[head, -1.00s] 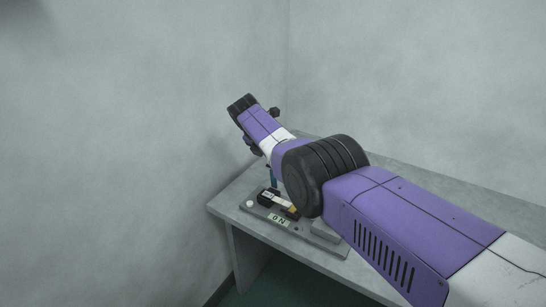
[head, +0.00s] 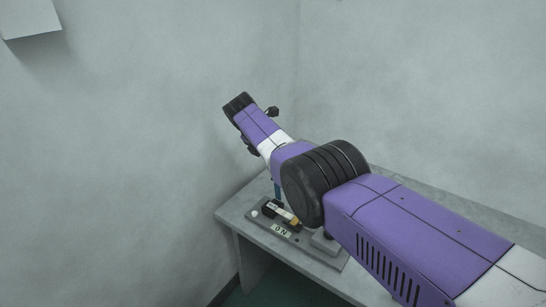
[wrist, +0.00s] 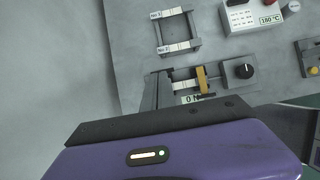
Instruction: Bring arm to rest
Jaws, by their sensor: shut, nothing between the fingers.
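My arm (head: 420,225) reaches from the lower right of the head view over a grey table. It bends at a big black joint, and its far purple section slopes up to a black end (head: 238,103). In the wrist view my gripper (wrist: 160,122) shows as a purple housing with a lit strip and a dark bar across it. It is shut and empty. Its fingertips are hard to make out. A small device with an ON label (wrist: 192,99) and a yellow lever (wrist: 201,78) lies just beyond the bar.
The grey table (head: 232,222) stands in a wall corner. In the wrist view, a grey frame (wrist: 163,35) with labelled bars, a black knob (wrist: 243,71) and a 180 °C box (wrist: 262,30) are on a panel. A white box (head: 28,18) is high on the left wall.

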